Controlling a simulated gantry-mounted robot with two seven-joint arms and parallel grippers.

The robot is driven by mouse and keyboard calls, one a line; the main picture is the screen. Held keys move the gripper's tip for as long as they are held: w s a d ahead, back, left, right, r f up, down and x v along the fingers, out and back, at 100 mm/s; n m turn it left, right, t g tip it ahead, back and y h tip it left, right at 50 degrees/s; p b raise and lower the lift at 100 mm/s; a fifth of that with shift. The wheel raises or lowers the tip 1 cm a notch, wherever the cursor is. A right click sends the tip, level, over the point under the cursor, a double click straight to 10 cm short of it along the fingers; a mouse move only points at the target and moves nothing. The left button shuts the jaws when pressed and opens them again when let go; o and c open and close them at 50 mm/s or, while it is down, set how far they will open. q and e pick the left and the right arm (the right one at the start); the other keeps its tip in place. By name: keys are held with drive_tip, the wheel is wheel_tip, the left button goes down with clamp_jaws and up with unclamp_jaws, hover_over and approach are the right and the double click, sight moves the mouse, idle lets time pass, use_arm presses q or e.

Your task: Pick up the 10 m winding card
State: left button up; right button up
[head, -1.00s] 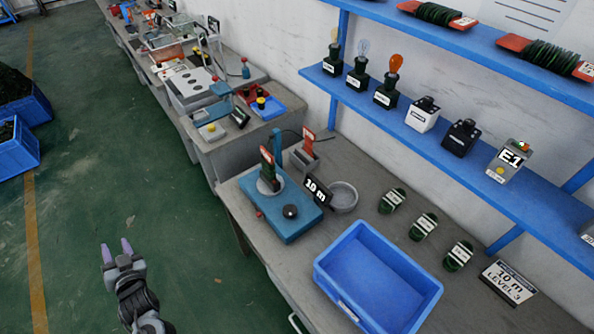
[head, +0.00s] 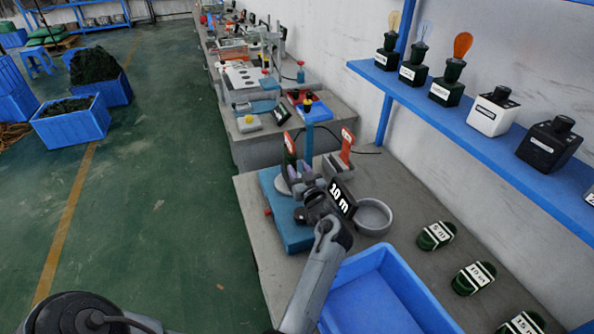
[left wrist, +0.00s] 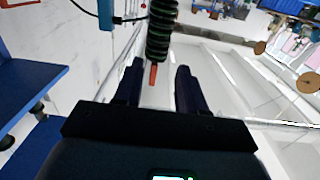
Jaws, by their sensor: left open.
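A card wound with dark green cord, with a red top (head: 290,147), stands upright on the round plate of the blue winder (head: 298,236). My left gripper (head: 300,174) is open right beside this card in the head view and partly covers its lower part. In the left wrist view the wound green cord (left wrist: 161,32) and its orange end (left wrist: 153,75) show at and between the open fingers (left wrist: 160,68). I cannot tell whether the fingers touch it. A black sign reading 10 m (head: 341,198) stands at the winder. My right gripper is not in view.
A second red card (head: 347,145) stands in a grey holder behind the winder. A round grey dish (head: 373,216) is to the right. A blue bin (head: 375,300) is nearer. Several labelled green coils (head: 436,236) lie on the bench. A blue shelf (head: 470,125) runs along the wall.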

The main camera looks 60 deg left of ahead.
sight(294, 158)
use_arm(q)
drive_tip(key=x, duration=0.4)
drive_tip(key=shift+w+a+r, duration=0.15)
drive_tip(key=shift+w+r, duration=0.1)
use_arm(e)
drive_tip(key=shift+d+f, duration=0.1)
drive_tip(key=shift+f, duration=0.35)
use_arm(q)
drive_tip(key=shift+b+x, duration=0.4)
drive_tip(key=shift+x, duration=0.55)
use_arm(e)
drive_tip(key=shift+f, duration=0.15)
use_arm(q)
drive_tip(key=shift+b+x, duration=0.4)
drive_tip(key=shift+x, duration=1.85)
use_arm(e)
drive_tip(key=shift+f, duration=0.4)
use_arm(q)
drive_tip(key=shift+c, duration=0.3)
clamp_jaws()
drive_tip(key=shift+r, duration=0.1)
